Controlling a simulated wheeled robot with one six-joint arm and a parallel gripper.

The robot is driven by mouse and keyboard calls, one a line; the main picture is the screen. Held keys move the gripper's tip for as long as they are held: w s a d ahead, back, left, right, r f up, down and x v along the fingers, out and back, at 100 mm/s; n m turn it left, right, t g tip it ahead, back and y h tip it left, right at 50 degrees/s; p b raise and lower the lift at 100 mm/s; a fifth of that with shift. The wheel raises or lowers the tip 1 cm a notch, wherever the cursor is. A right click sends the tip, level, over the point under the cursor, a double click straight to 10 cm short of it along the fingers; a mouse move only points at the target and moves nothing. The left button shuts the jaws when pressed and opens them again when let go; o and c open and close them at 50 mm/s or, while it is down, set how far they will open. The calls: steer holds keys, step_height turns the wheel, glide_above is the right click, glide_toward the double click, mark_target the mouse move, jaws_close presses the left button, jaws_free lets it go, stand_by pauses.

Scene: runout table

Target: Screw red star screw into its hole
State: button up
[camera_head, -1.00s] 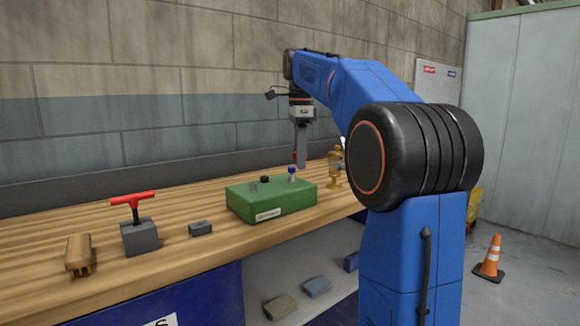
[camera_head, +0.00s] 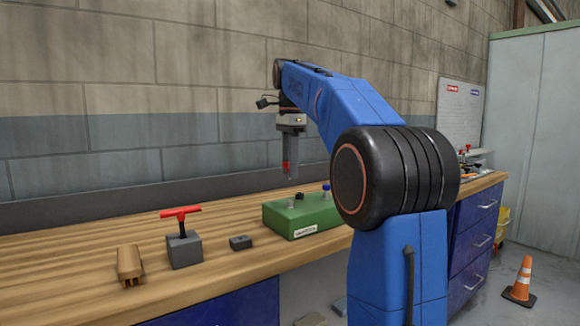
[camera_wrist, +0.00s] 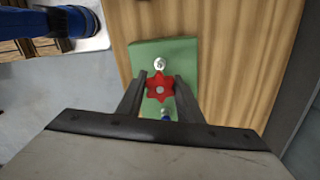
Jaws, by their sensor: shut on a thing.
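The red star screw (camera_wrist: 160,87) is between the two fingers of my gripper (camera_head: 290,174) in the wrist view. In the head view a red bit of the screw (camera_head: 286,166) shows at the fingertips. My gripper is shut on it and points down over the green block (camera_head: 292,222), which also shows in the wrist view (camera_wrist: 180,54). A gap shows below the fingertips in the head view. The block bears a black-topped piece (camera_head: 299,196) and a blue-topped one (camera_head: 326,189). In the wrist view a silver screw head (camera_wrist: 160,63) shows beyond the star. The star's hole cannot be made out.
A red T-handle tool (camera_head: 180,213) stands in a grey block (camera_head: 184,250) left on the wooden bench (camera_head: 90,262). A small dark block (camera_head: 240,242) and a wooden piece (camera_head: 130,265) lie near. An orange cone (camera_head: 522,280) stands on the floor.

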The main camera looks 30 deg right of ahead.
steer(key=shift+f, duration=2.4)
steer(key=shift+f, duration=1.55)
steer(key=m, duration=0.6)
steer(key=shift+m, duration=0.3)
steer(key=m, duration=0.7)
steer(key=o, duration=1.1)
